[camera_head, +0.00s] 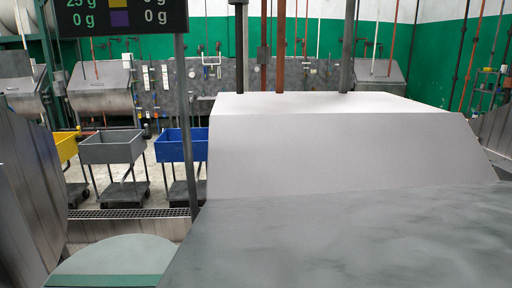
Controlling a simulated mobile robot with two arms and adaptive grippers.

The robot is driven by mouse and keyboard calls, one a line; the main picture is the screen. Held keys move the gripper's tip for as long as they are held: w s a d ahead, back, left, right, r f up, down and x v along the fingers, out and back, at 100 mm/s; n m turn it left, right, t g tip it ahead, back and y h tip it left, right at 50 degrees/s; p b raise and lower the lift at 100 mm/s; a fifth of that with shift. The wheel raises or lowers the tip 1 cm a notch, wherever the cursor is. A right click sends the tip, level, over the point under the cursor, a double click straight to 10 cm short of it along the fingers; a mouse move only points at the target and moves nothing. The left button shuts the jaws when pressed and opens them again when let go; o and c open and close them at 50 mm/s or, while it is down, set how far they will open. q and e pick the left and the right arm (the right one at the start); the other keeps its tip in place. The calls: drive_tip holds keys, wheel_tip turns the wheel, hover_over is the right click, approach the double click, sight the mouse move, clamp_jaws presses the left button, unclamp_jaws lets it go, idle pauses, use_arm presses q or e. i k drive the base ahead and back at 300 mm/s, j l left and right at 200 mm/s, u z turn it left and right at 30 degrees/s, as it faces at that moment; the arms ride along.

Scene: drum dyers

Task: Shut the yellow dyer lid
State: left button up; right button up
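No yellow lid can be made out. A large grey metal surface (340,235) fills the lower right close to me, with a white sloped block (345,150) behind it. I cannot tell whether either belongs to the yellow dyer or its lid. A dark display (120,18) at the top left shows a yellow square, a purple square and gram readings. Neither of my grippers is in view.
Grey (112,147), blue (172,146) and yellow (66,147) tub carts stand at left. Metal drum machines (100,90) line the back wall. A post (187,125) rises at left centre. A pale green rounded surface (115,262) lies at lower left. Some floor between carts is clear.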

sight(458, 235)
drive_tip(key=k+l, duration=0.15)
drive_tip(key=k, duration=0.75)
